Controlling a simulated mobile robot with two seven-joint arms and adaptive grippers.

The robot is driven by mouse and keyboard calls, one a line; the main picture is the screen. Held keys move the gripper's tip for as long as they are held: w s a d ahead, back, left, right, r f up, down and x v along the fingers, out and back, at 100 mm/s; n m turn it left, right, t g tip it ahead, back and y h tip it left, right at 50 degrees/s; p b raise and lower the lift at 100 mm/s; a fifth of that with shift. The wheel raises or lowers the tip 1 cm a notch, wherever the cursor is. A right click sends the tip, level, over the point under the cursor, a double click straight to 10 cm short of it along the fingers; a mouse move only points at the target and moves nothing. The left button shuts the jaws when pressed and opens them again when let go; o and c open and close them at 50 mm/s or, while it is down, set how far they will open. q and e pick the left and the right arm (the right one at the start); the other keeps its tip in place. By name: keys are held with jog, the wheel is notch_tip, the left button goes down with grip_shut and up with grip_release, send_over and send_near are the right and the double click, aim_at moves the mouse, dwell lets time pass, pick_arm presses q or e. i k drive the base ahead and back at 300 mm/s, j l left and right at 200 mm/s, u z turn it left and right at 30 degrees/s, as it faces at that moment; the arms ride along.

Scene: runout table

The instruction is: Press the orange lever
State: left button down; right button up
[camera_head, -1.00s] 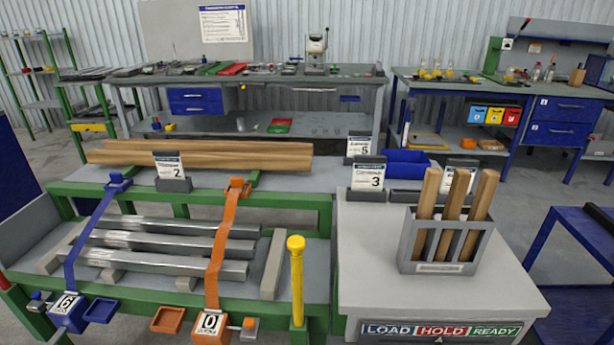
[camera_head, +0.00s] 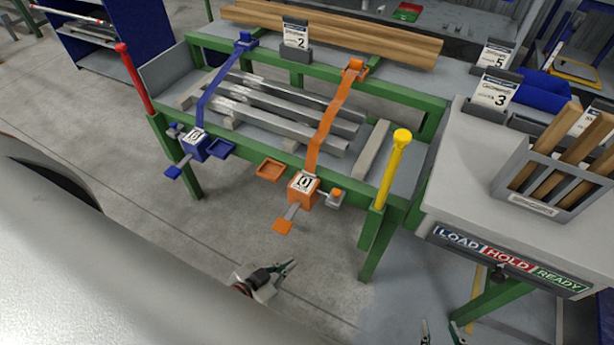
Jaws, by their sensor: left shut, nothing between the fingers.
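The orange lever (camera_head: 283,226) is a flat orange paddle on a grey stem. It sticks out down and to the left from the orange box (camera_head: 303,188) on the table's green front rail. An orange strap (camera_head: 328,130) runs from the box over grey bars. My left gripper (camera_head: 289,266) is below the lever in the picture, apart from it, with its fingers together and empty. My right gripper (camera_head: 440,331) shows only as two separated fingertips at the bottom edge, with nothing visible between them.
A blue box (camera_head: 195,146) with its own blue lever (camera_head: 171,172) is further left on the rail. An orange tray (camera_head: 270,170) is beside the orange box. A yellow post (camera_head: 393,170) and the white counter (camera_head: 450,207) are to the right. Floor is clear before the rail.

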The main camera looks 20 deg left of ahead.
aim_at(289, 217)
jog(key=k+u, duration=0.1)
jog(key=u, duration=0.35)
jog(key=k+u, duration=0.1)
jog(key=u, duration=0.4)
